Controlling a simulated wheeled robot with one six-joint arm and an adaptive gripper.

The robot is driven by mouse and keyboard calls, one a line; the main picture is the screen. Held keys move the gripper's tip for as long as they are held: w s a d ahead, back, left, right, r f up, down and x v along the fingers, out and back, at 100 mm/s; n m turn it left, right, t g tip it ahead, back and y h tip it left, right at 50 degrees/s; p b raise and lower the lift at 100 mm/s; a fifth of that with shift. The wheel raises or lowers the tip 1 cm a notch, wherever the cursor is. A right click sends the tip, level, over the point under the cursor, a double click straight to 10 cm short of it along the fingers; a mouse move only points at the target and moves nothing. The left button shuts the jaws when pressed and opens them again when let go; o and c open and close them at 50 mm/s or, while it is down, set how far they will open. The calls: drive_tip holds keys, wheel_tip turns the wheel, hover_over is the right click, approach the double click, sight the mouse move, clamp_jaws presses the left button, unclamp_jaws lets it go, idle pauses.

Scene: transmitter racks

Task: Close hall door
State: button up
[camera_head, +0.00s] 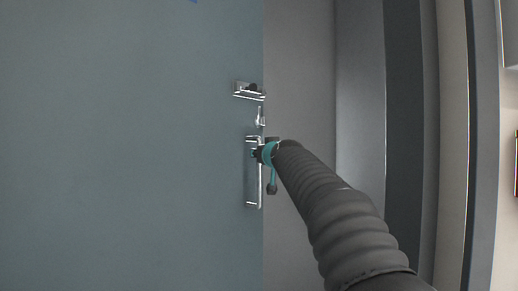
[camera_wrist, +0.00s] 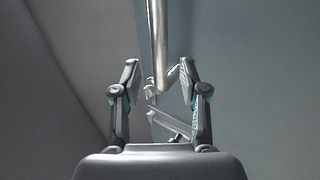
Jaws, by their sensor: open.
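The hall door (camera_head: 130,150) is a plain grey-blue panel filling the left of the head view, its free edge upright near the middle. A metal handle plate (camera_head: 251,185) sits near that edge, with a smaller metal lock fitting (camera_head: 248,90) above it. My gripper (camera_head: 266,154) is at the handle plate, and my arm hides part of it. In the wrist view, my gripper (camera_wrist: 158,75) is open, with a finger on each side of an upright metal bar (camera_wrist: 158,40). A slanted metal lever (camera_wrist: 170,122) shows lower between the fingers. I cannot tell whether the fingers touch the metal.
Right of the door's edge is a pale grey surface (camera_head: 298,60), then a dark vertical strip (camera_head: 403,100) and a light wall strip (camera_head: 452,120). My arm reaches in from the lower right.

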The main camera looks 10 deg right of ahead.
drive_tip(key=w+p, duration=0.1)
drive_tip(key=w, duration=0.3)
drive_tip(key=shift+a, duration=0.15)
clamp_jaws()
